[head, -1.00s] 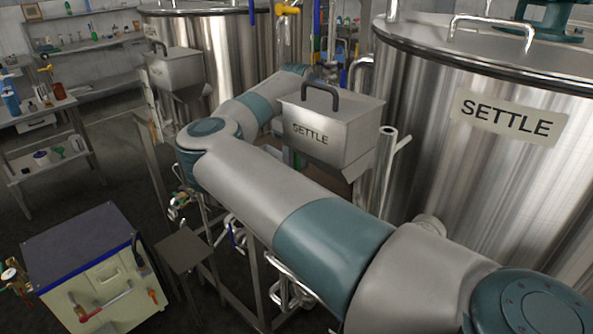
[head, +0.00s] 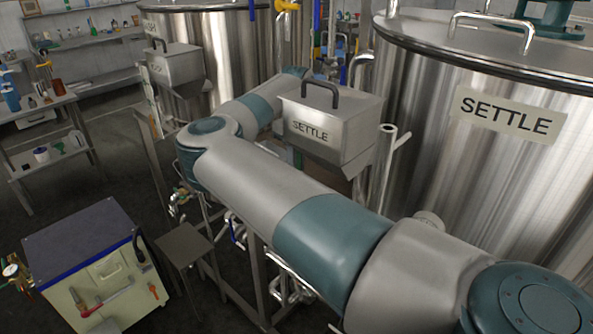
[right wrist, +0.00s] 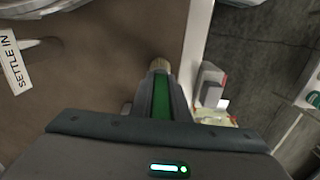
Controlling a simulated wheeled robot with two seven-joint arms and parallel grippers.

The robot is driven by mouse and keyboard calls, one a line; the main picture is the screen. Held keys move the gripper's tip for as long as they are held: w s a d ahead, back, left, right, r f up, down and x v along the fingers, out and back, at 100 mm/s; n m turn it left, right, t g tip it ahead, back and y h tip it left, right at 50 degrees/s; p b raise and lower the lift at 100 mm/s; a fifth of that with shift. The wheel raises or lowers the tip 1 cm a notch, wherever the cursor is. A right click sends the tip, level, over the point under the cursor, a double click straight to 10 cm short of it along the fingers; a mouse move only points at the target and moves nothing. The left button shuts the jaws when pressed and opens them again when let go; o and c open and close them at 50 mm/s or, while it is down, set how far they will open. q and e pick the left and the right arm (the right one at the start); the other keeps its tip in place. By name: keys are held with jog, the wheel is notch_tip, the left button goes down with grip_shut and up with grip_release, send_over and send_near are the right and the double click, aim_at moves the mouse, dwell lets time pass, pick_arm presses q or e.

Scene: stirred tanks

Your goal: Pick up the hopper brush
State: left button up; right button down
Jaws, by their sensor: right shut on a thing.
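My right gripper (right wrist: 160,84) shows in the right wrist view, with its dark fingers shut on a slim thing with a tan, rounded end. I take this for the hopper brush (right wrist: 160,65); most of it is hidden by the fingers. A green strip shows between the fingers. In the head view my right arm crosses the picture from the lower right, and its gripper is hidden beyond the steel hopper. My left gripper is in neither view.
A steel hopper (head: 335,120) marked SETTLE, with a black handle, stands close beside my arm. A large steel tank (head: 480,190) fills the right. A cream cart (head: 105,285) and a small stand (head: 184,246) are at lower left. Dark floor lies open between them and the shelves.

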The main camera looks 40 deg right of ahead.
jog(key=shift+r, duration=0.15)
jog(key=shift+r+b, duration=0.4)
jog(key=shift+r, duration=0.25)
notch_tip(320, 180, up, 16)
jog(key=b, duration=0.4)
jog(key=shift+f, duration=0.25)
jog(key=shift+r+b, duration=0.3)
jog(key=shift+r, duration=0.2)
jog(key=shift+a, duration=0.1)
